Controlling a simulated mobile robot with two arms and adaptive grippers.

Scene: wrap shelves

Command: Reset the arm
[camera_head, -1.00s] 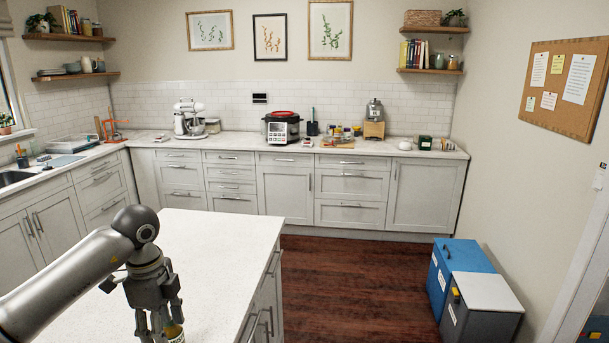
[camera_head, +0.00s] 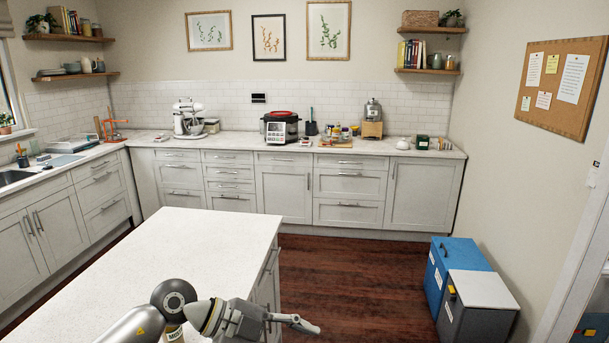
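My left arm comes in from the bottom left, and its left gripper (camera_head: 300,323) points to the right, past the right edge of the island counter (camera_head: 190,235). It is seen from the side. No held object shows at its fingertips, but the gap between the fingers cannot be made out. A small jar with a pale label (camera_head: 173,333) shows at the bottom of the picture, partly hidden by the arm. My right gripper is not in view.
The rest of the island top is clear. A blue bin (camera_head: 455,256) and a grey bin with a white lid (camera_head: 480,292) stand on the floor at the right. Open wooden floor (camera_head: 350,270) lies between. The back counter (camera_head: 345,147) holds appliances and jars.

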